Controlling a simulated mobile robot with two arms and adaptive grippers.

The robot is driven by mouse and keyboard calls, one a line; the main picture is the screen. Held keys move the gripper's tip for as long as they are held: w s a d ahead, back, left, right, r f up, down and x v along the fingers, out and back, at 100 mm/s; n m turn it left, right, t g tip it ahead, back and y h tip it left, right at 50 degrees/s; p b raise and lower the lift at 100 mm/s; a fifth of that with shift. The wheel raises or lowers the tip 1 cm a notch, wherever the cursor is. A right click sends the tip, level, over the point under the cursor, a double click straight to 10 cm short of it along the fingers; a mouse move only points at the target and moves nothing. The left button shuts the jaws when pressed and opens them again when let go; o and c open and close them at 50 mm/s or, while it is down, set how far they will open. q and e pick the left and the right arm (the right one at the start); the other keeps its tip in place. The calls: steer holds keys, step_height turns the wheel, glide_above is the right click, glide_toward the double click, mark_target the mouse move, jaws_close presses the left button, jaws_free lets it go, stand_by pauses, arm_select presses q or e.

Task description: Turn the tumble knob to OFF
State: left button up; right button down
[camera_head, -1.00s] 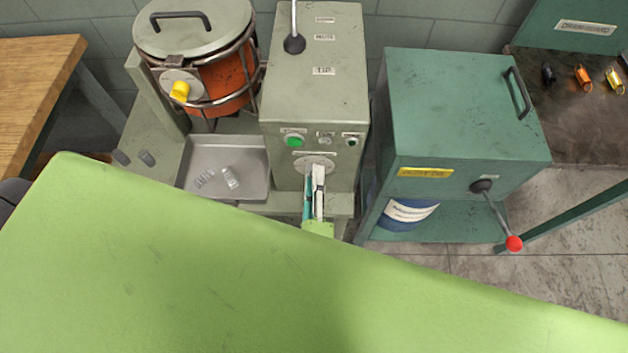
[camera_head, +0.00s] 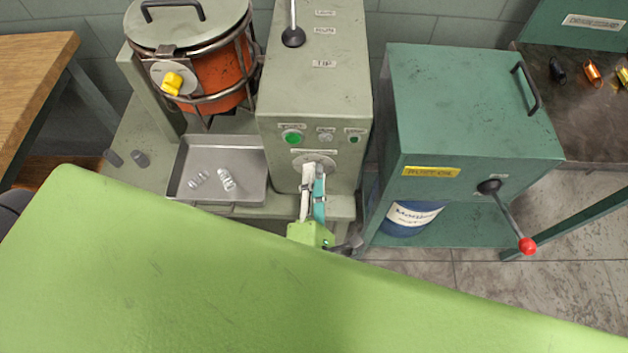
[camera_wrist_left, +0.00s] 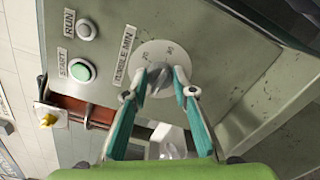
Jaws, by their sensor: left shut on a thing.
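The tumble knob (camera_wrist_left: 158,84) is a small grey knob on a round pale dial plate (camera_wrist_left: 150,52) with small numbers, beside a TUMBLE MIN label (camera_wrist_left: 123,53) in the left wrist view. In the head view the dial plate (camera_head: 308,160) shows low on the front of the grey-green machine (camera_head: 315,90), and the fingers cover the knob. My left gripper (camera_wrist_left: 168,76) is shut on the knob, with one teal fingertip on each side of it; it also shows in the head view (camera_head: 316,172). I cannot read the knob's setting.
A green START button (camera_wrist_left: 82,70) and a RUN lamp (camera_wrist_left: 86,29) sit close to the dial. A metal tray (camera_head: 180,183) with small clear parts lies left of the fingers. A teal cabinet (camera_head: 470,100) with a red-tipped lever (camera_head: 527,245) stands to the right.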

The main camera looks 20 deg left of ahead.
arm_select(q)
steer(key=shift+w+r+n, duration=0.1)
steer(key=shift+r+n, duration=0.05)
steer(key=shift+n, duration=0.35)
steer(key=o, duration=1.1)
steer(key=v, duration=0.7)
steer(key=shift+s+d, duration=0.1)
steer(key=shift+s, duration=0.15)
